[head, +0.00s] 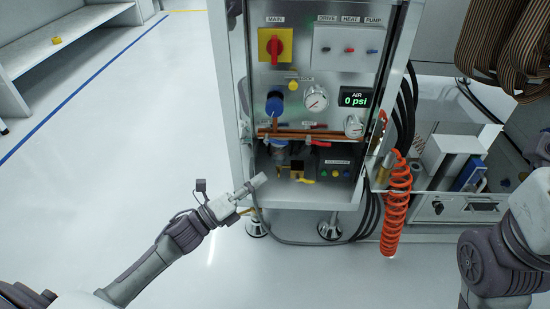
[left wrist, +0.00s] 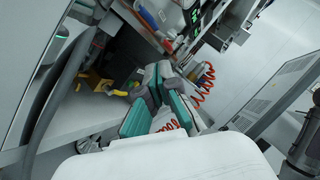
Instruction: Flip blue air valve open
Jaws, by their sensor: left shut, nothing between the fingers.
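A blue lever handle (head: 277,142) sits on the piping under the copper pipe in the lower part of the panel. The air display (head: 355,98) reads 0 psi. My right gripper is outside the view.
Red levers (head: 318,144) and a yellow lever (head: 304,180) sit close to the blue handle. A coiled orange hose (head: 397,205) hangs right of the panel. A grey cable (head: 285,242) loops below the cabinet. The floor at left is clear.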

